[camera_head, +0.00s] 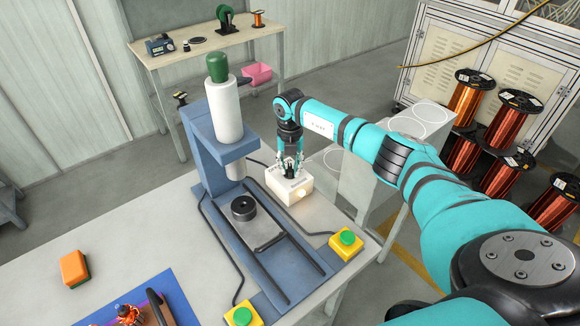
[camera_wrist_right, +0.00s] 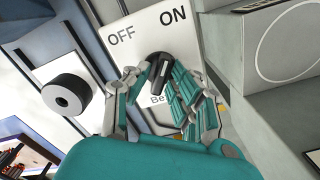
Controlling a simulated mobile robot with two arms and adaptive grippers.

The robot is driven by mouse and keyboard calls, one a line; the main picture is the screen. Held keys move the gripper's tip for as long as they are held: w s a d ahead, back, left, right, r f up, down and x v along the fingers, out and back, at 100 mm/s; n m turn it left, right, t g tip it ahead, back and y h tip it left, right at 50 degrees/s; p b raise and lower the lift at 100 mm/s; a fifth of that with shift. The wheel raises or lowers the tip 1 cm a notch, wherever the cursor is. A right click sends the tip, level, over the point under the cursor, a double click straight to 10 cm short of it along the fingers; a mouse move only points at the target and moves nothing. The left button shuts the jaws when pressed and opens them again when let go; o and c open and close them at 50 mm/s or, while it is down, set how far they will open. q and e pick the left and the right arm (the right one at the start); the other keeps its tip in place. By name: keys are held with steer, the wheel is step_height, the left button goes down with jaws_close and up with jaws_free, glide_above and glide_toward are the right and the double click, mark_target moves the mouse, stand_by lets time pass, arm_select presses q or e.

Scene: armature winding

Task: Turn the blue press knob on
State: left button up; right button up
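The blue press (camera_head: 217,150) stands on the grey table, with a green-topped white cylinder. A white switch box (camera_head: 289,187) stands beside its right side. In the right wrist view, the box's face (camera_wrist_right: 136,24) reads OFF at left and ON at right. A black knob (camera_wrist_right: 159,68) with a pale mark sits below the words; the mark points roughly toward ON. My right gripper (camera_head: 291,170) comes from above, its fingers on both sides of the knob and seemingly touching it; it also shows in the right wrist view (camera_wrist_right: 158,72). My left gripper is out of view.
Yellow boxes with green buttons stand at the press's front (camera_head: 242,315) and right (camera_head: 346,244). A black round part (camera_head: 243,208) sits on the press bed. An orange block (camera_head: 74,268) lies left. Copper spools (camera_head: 466,100) stand at right. The table's left is mostly clear.

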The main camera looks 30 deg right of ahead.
mark_target(290, 168)
steer(key=shift+o, duration=0.8)
step_height(290, 168, up, 12)
stand_by(0.4)
